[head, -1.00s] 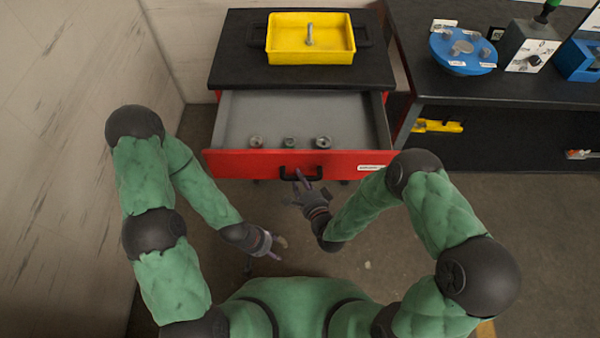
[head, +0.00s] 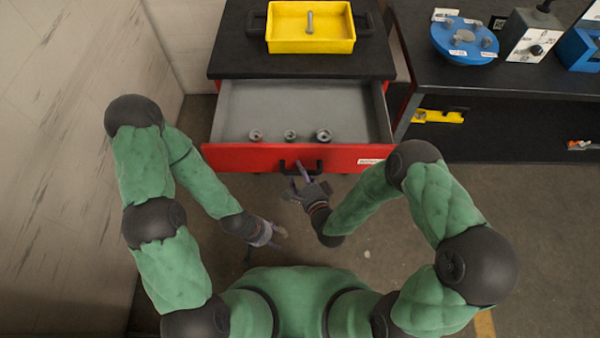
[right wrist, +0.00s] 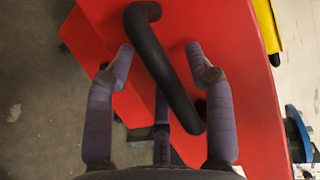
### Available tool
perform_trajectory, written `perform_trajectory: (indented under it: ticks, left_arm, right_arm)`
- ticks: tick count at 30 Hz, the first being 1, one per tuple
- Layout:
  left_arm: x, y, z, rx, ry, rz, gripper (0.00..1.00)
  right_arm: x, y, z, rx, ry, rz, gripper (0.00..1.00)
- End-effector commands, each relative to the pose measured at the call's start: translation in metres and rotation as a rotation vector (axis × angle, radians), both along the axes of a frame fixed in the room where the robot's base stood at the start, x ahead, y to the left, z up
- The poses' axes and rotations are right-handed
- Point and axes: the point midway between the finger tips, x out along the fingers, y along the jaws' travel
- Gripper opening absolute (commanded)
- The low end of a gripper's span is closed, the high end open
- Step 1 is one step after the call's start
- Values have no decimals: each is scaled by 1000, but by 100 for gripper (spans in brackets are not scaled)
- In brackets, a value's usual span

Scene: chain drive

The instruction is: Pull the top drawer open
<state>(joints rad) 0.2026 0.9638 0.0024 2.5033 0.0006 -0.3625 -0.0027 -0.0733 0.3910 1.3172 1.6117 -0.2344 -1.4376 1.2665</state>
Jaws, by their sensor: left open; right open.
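The top drawer (head: 240,158) of the red cabinet is pulled well out, showing its grey inside. Its black handle (head: 302,166) sits mid-front. It also shows in the right wrist view (right wrist: 166,68), crossing between my fingers. My right gripper (head: 302,178) is at the handle. In the right wrist view its purple fingers (right wrist: 160,50) are spread on both sides of the handle, not closed on it. Whether any finger touches it I cannot tell. My left gripper (head: 278,236) is open and empty, low in front of the drawer, away from it.
Several small round parts (head: 290,135) lie in the drawer. A yellow tray (head: 290,46) stands on the black cabinet top (head: 235,66). A dark workbench (head: 500,80) with a blue round fixture (head: 450,42) is at right. A wall is at left. Floor before the drawer is clear.

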Motion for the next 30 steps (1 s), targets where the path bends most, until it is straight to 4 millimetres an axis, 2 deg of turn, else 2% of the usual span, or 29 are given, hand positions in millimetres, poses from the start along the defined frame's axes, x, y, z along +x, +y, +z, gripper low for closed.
perform_trajectory:
  ticks: [7, 21, 30]
  left_arm:
    - [0, 0, 0, 0, 0, 0, 62]
    - [0, 0, 0, 0, 0, 0, 62]
    - [0, 0, 0, 0, 0, 0, 62]
  right_arm:
    - [-14, -7, 3, -1, 1, -1, 54]
    - [-93, -40, 18, 0, 3, -4, 54]
    - [-109, -46, 21, -1, 1, -1, 54]
